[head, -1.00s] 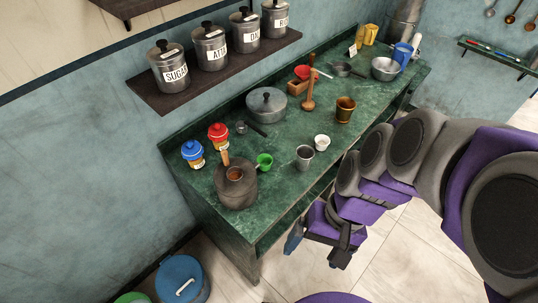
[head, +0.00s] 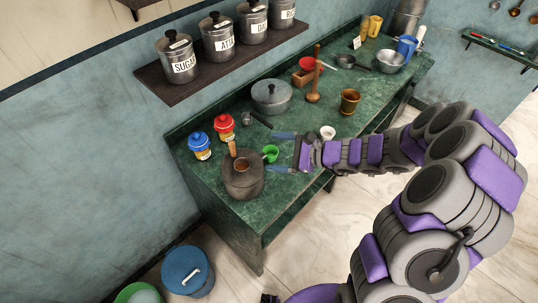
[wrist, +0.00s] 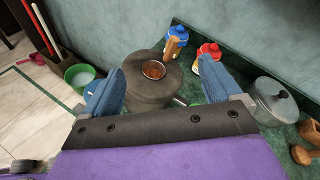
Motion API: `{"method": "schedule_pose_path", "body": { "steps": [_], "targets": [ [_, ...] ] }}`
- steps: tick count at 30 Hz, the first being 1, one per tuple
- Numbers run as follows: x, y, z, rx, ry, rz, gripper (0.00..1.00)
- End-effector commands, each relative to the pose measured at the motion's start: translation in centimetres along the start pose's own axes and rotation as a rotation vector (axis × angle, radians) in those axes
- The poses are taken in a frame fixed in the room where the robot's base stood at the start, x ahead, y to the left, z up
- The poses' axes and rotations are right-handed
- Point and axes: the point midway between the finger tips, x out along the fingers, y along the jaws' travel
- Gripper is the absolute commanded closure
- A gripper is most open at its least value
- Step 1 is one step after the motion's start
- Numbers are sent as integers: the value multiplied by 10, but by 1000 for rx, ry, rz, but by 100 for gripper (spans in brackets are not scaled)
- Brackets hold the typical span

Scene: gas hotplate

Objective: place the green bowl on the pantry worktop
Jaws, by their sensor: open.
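The small green bowl (head: 270,153) is on the dark green marble worktop (head: 212,209), just right of a dark round grinding pot (head: 241,182). My gripper (head: 277,152) is open, its two blue fingers spread on either side of the bowl's position and pointing left toward the pot. The bowl shows no sign of being gripped. In the wrist view my open gripper (wrist: 162,72) faces the same pot (wrist: 153,88).
Blue-lidded (head: 200,145) and red-lidded (head: 224,127) jars stand behind the pot. A lidded grey pot (head: 271,97), white cup (head: 327,132) and brass mortar (head: 349,102) stand nearby. A shelf of canisters (head: 160,86) overhangs the back. A blue bin (head: 187,269) and green tub (head: 139,293) are on the floor.

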Motion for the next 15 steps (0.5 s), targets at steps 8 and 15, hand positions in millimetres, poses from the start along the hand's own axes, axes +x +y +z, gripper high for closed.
{"method": "schedule_pose_path", "body": {
  "steps": [8,15],
  "targets": [
    [-13,-19,-130,367,96,-257,8],
    [-28,-12,-197,541,160,-376,8]
  ]
}}
